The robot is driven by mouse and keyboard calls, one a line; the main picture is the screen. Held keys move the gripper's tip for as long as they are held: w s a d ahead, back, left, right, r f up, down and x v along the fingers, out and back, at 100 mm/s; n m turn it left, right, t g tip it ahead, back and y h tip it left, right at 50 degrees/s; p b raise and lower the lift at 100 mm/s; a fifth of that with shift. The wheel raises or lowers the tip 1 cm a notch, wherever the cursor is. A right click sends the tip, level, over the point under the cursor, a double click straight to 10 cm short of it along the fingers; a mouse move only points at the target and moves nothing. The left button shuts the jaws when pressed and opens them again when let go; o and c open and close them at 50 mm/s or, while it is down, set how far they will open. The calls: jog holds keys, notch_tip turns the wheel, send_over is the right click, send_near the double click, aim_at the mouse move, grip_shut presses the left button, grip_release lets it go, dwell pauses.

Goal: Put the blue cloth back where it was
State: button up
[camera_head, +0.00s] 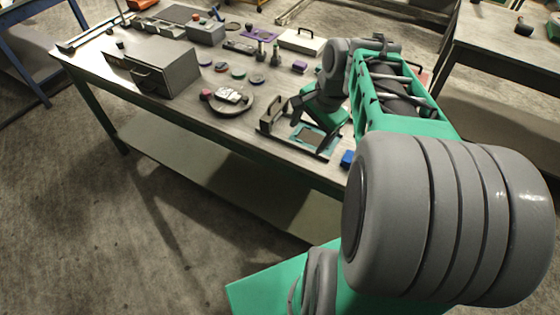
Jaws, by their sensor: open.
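A small bright blue thing (347,158) lies at the front edge of the table, just left of my arm. It may be the blue cloth, but it is too small to tell. My gripper (299,118) is low over the front right part of the table, left of the blue thing and apart from it. It is open, and I see nothing held in it. Just below it lies a flat dark tray with a teal surface (328,143). My arm hides part of the table's right end.
The workbench (200,108) bears a grey drawer box (165,70) at left, a round tray (238,106) with small things, several discs, and a white case (301,41) at the back. A dark upright holder (270,116) stands close left of my gripper. Another table (505,45) is at right.

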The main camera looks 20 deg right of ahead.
jog(key=s+a+n+h, duration=0.1)
jog(key=s+a+n, duration=0.5)
jog(key=a+n, duration=0.6)
jog(key=shift+s+n+t, duration=0.15)
jog(key=shift+n+t, duration=0.25)
jog(key=shift+n, duration=0.8)
jog(key=shift+a, duration=0.1)
